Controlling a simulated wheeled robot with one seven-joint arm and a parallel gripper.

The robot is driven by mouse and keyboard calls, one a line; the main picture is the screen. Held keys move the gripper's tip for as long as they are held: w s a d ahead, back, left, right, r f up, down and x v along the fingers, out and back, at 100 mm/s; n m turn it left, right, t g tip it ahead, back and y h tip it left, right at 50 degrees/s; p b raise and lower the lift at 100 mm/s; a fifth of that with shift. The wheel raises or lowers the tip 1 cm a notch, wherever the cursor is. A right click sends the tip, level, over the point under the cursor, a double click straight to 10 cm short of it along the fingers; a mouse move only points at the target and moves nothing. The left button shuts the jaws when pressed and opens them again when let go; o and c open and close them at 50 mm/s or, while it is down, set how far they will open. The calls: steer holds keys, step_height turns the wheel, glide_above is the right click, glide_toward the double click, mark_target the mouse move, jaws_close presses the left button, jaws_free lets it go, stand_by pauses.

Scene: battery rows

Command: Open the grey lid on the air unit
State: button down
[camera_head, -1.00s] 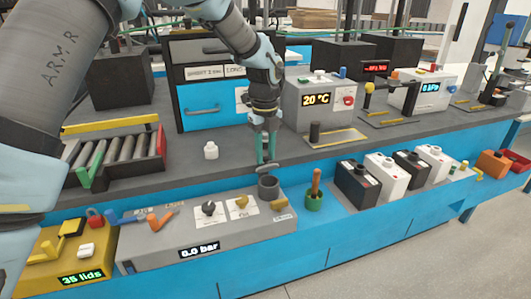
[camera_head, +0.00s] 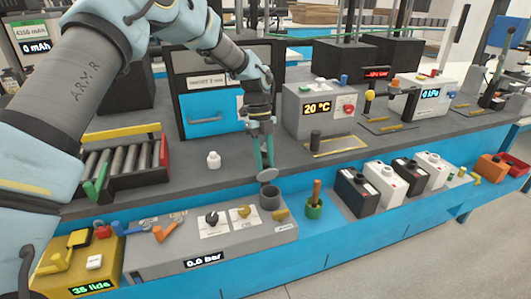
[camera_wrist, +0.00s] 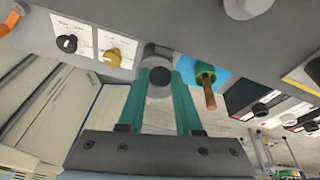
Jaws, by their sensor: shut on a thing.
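The air unit (camera_head: 150,250) is a long grey box with a "0.0 bar" display, in front of the dark bench in the head view. A round grey cup (camera_head: 271,199) stands at its right end. The grey lid (camera_head: 268,174), a small disc, is raised and tilted at the cup's back edge, so the cup's mouth shows. My gripper (camera_head: 265,167) points down and is shut on the lid. In the wrist view my gripper (camera_wrist: 160,75) has its teal fingers on both sides of the lid, with the cup (camera_wrist: 158,54) beyond. The exact contact is partly hidden.
A green pot with a brown handle (camera_head: 315,203) stands right of the cup. A yellow knob (camera_head: 243,212) and a black knob (camera_head: 212,219) are left of it. A small white bottle (camera_head: 213,160) stands on the bench behind. Several black and white boxes stand further right.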

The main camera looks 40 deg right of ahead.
steer(key=shift+w+d+f+g+y+p, duration=0.1)
steer(key=shift+w+d+g+y+p, duration=0.1)
steer(key=shift+w+g, duration=0.3)
steer(key=shift+w+d+f+g+y+p, duration=0.1)
steer(key=shift+w+d+g+y, duration=0.15)
steer(key=shift+g, duration=0.45)
steer(key=shift+a, duration=0.1)
steer(key=c, duration=0.6)
jaws_free()
steer(key=shift+w, duration=0.1)
steer(key=b+v, duration=0.2)
steer(key=v, duration=0.8)
steer(key=shift+w+r+b, duration=0.15)
steer(key=shift+r+b, duration=0.15)
steer(key=shift+b, duration=0.1)
